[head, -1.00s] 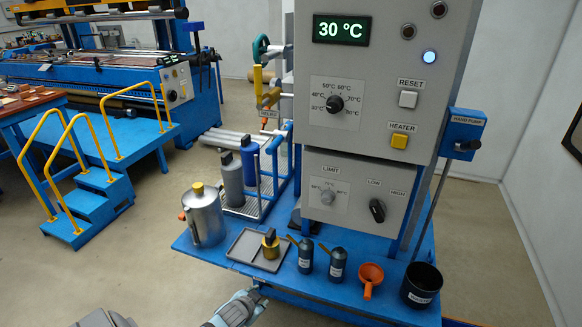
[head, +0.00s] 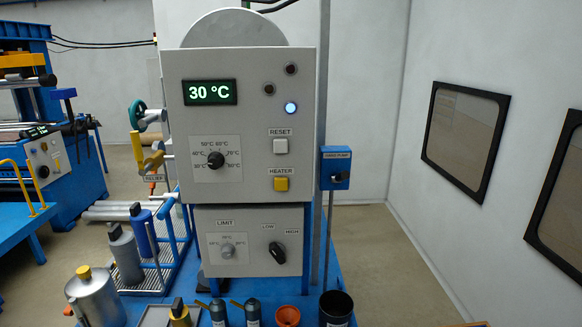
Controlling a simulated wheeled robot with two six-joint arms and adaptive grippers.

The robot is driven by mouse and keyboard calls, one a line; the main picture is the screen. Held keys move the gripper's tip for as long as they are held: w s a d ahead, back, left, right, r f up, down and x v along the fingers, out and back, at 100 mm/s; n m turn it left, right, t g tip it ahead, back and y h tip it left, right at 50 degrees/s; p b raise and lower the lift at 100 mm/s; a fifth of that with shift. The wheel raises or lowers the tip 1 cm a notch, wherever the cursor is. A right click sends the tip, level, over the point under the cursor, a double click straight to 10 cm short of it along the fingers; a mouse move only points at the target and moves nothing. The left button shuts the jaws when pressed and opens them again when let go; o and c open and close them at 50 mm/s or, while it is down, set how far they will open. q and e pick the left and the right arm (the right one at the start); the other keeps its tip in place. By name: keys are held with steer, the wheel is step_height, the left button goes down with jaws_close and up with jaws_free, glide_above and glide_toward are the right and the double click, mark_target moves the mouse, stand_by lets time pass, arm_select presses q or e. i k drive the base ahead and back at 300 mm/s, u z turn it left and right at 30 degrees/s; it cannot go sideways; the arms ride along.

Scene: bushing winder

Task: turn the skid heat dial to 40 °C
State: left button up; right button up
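The skid heat dial is a black round knob (head: 216,159) on a pale scale plate (head: 230,178) with temperature marks around it, at the left of the grey control panel (head: 262,120). The 40 °C mark is at the knob's upper left, with the 30 °C mark below it. The knob's pointer is too small to read surely. The green display (head: 209,92) above the dial reads 30 °C. Neither of my grippers is in view now, and nothing touches the dial.
A reset button (head: 280,146), a yellow heater button (head: 281,184) and a lit blue lamp (head: 290,108) share the panel. A lower box (head: 248,240) carries a limit dial (head: 227,250) and a low/high switch (head: 278,252). Bottles and a metal can (head: 96,298) stand below.

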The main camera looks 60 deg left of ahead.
mark_target(216, 160)
steer(key=z, duration=0.15)
steer(key=k, duration=0.8)
steer(key=u, duration=1.1)
steer(key=i, duration=0.5)
steer(key=z, duration=0.05)
